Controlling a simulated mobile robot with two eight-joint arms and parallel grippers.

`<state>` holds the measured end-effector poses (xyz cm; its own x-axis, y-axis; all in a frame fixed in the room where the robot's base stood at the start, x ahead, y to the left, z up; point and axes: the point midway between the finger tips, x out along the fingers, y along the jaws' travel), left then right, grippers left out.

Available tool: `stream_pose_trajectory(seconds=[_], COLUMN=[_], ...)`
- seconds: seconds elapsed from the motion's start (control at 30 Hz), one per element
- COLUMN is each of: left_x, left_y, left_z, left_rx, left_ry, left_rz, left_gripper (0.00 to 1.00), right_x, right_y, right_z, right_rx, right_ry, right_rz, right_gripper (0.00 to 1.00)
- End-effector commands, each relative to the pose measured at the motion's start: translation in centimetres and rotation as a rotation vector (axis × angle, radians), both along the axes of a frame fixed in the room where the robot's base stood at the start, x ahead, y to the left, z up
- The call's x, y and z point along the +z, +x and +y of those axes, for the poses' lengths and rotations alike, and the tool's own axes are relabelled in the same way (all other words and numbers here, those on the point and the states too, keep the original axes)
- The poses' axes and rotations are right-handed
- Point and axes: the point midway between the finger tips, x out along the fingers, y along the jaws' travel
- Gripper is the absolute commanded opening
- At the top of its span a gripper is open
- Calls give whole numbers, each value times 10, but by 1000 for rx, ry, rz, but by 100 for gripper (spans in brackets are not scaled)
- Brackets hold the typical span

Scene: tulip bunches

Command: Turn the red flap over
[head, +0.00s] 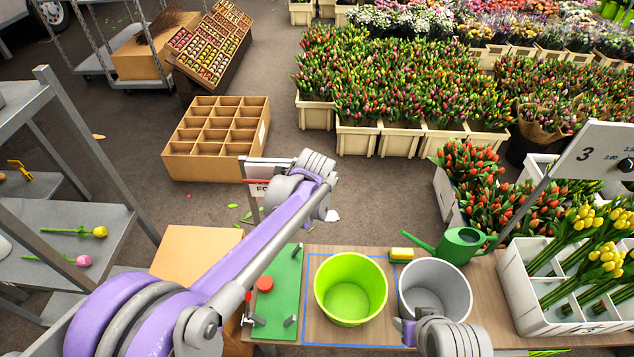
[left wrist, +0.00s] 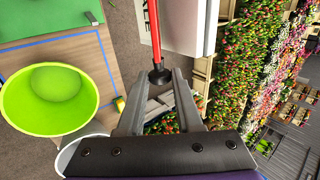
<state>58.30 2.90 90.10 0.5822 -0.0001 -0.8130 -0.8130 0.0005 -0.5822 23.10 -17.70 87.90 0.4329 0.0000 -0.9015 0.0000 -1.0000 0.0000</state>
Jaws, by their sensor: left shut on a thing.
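The red flap shows in the left wrist view as a thin red bar (left wrist: 155,38) seen edge-on, with a black knob (left wrist: 160,76) at its end. My left gripper (left wrist: 162,78) is shut on this knob, with one finger on each side. In the head view the red bar (head: 257,181) lies across a white sign (head: 259,190) with partly hidden black lettering, on a stand beyond the bench. My left wrist hides the fingers and the rest of the sign there. My right arm's end is at the bottom, over the grey bucket; its fingertips cannot be made out.
A bench carries a green board (head: 279,290), a lime bucket (head: 350,322), a grey bucket (head: 461,296), a green watering can (head: 462,245) and a white tulip crate (head: 530,318). A cardboard divider box (head: 190,171) stands on the floor. A grey shelf rack (head: 90,150) is at left.

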Motion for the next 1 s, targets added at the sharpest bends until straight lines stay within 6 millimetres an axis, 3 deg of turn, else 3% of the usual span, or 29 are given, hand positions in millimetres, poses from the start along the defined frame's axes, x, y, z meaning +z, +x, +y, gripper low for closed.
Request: stream_pose_trajectory(seconds=[0.2, 0.23, 0.37, 0.73, 1.0], left_x=[0, 0, 0, 3, 41], left_y=[0, 0, 0, -2, -29], left_z=[0, 0, 0, 0, 0], left_rx=[0, 0, 1, 0, -1], left_ry=[0, 0, -1, 0, -1], left_rz=[1, 1, 1, 1, 1], left_gripper=[0, 38, 61, 63, 63], right_x=[0, 0, 0, 0, 3], right_y=[0, 0, 0, 0, 0], right_z=[0, 0, 0, 0, 0], right_rx=[0, 0, 0, 0, 0], right_ry=[0, 0, 0, 0, 0], right_rz=[0, 0, 0, 0, -1], right_gripper=[50, 50, 50, 50, 50])
